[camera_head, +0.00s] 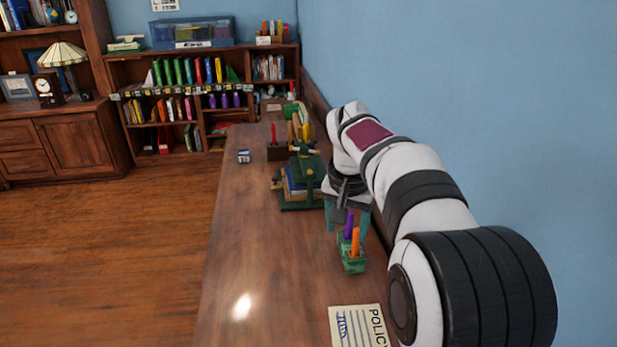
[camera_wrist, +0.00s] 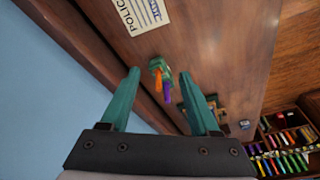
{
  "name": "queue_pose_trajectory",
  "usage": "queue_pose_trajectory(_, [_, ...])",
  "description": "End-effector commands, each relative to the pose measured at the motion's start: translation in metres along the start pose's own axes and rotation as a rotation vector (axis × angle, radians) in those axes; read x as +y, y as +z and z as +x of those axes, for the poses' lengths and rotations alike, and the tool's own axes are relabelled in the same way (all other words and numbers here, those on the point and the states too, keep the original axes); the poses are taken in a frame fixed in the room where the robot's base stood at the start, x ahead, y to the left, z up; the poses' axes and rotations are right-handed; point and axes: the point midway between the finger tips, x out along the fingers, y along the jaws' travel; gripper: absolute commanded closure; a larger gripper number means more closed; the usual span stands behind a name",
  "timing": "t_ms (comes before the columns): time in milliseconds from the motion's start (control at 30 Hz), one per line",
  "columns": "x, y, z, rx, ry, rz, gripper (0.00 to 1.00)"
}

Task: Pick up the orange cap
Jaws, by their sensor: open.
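In the wrist view, the cup (camera_wrist: 156,64), the orange item (camera_wrist: 166,92) and the purple item (camera_wrist: 169,88) appear between the teal fingers. My gripper (camera_wrist: 159,73) is open and empty. In the head view, my gripper (camera_head: 348,222) is just behind the cup, above the desk, its fingers partly hidden by the items.
A green stand with books (camera_head: 300,190) is behind my gripper. A pen holder (camera_head: 278,150) and small blue box (camera_head: 244,156) are farther back. A "POLICY" sheet (camera_head: 358,325) lies at the front. A blue wall (camera_head: 450,100) bounds the right; the desk's left is clear.

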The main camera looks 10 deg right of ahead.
Motion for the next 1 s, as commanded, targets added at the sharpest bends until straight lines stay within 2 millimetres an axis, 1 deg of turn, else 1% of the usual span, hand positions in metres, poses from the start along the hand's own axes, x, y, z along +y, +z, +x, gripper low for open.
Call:
queue_pose_trajectory(33, [-0.008, -0.035, 0.019, 0.037, 0.014, 0.008, 0.38])
queue_pose_trajectory(100, [-0.014, -0.076, 0.040, 0.094, 0.031, 0.021, 0.38])
queue_pose_trajectory(200, [-0.018, -0.109, 0.061, 0.147, 0.046, 0.033, 0.38])
queue_pose_trajectory(233, [-0.018, -0.114, 0.064, 0.157, 0.048, 0.036, 0.38])
queue_pose_trajectory(300, [-0.018, -0.122, 0.072, 0.170, 0.052, 0.038, 0.38])
queue_pose_trajectory(367, [-0.018, -0.125, 0.084, 0.171, 0.054, 0.039, 0.38])
queue_pose_trajectory(500, [-0.015, -0.131, 0.124, 0.170, 0.053, 0.038, 0.38])
queue_pose_trajectory(600, [-0.014, -0.136, 0.150, 0.170, 0.052, 0.039, 0.38])
queue_pose_trajectory(700, [-0.013, -0.139, 0.166, 0.172, 0.051, 0.039, 0.38])
queue_pose_trajectory(800, [-0.013, -0.141, 0.178, 0.172, 0.051, 0.039, 0.38])
queue_pose_trajectory(1000, [-0.009, -0.148, 0.216, 0.172, 0.051, 0.038, 0.38])
